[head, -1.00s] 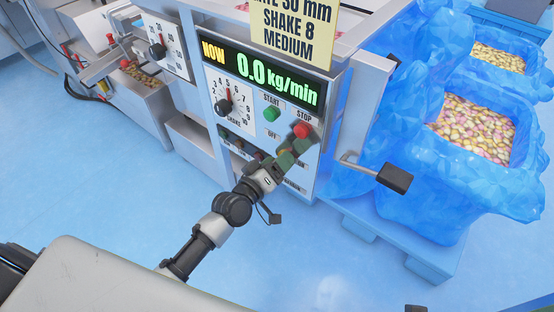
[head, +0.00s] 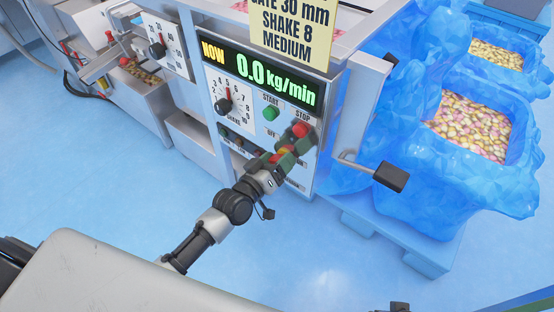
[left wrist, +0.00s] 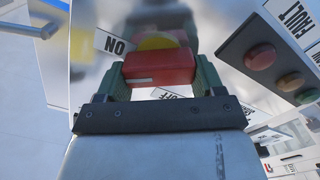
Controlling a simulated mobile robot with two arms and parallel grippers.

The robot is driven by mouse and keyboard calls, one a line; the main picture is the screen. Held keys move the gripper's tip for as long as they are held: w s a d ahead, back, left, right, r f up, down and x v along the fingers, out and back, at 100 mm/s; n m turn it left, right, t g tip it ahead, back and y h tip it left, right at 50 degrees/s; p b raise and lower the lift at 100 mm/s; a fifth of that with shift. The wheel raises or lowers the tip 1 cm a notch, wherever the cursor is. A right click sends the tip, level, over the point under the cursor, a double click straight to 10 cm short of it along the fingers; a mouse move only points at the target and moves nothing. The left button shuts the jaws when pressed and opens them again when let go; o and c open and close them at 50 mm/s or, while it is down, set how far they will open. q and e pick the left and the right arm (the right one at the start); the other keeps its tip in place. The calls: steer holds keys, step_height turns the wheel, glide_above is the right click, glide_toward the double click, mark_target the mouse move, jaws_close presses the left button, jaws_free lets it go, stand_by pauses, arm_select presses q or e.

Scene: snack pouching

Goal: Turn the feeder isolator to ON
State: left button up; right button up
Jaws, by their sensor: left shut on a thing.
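The feeder isolator's red handle (left wrist: 158,69) sits in front of a yellow disc (left wrist: 157,42) in the left wrist view. A short white mark shows on the handle's left part. An ON label (left wrist: 115,44) is at its upper left and an OFF label (left wrist: 176,94) just below it. My left gripper (left wrist: 158,80) is shut on the handle, one green finger on each side. In the head view the left gripper (head: 289,152) is at the lower right of the feeder panel and hides much of the isolator.
Red, orange and green lamps (left wrist: 275,70) stand beside the gripper. The red STOP button (head: 300,130) and green START button (head: 271,113) are close by. The display (head: 261,74) reads 0.0 kg/min. A black-ended crank handle (head: 390,176) juts out at the right. Blue-lined bins (head: 435,185) stand beyond it.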

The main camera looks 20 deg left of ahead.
arm_select(q)
steer(key=o, duration=0.9)
steer(key=shift+o, duration=0.2)
steer(key=shift+s, duration=0.1)
steer(key=p+v, duration=0.1)
steer(key=v, duration=0.9)
steer(key=shift+s, duration=0.3)
arm_select(e)
steer(key=f, duration=0.4)
steer(key=shift+s+f, duration=0.15)
steer(key=shift+s, duration=0.15)
arm_select(q)
steer(key=shift+a, duration=0.15)
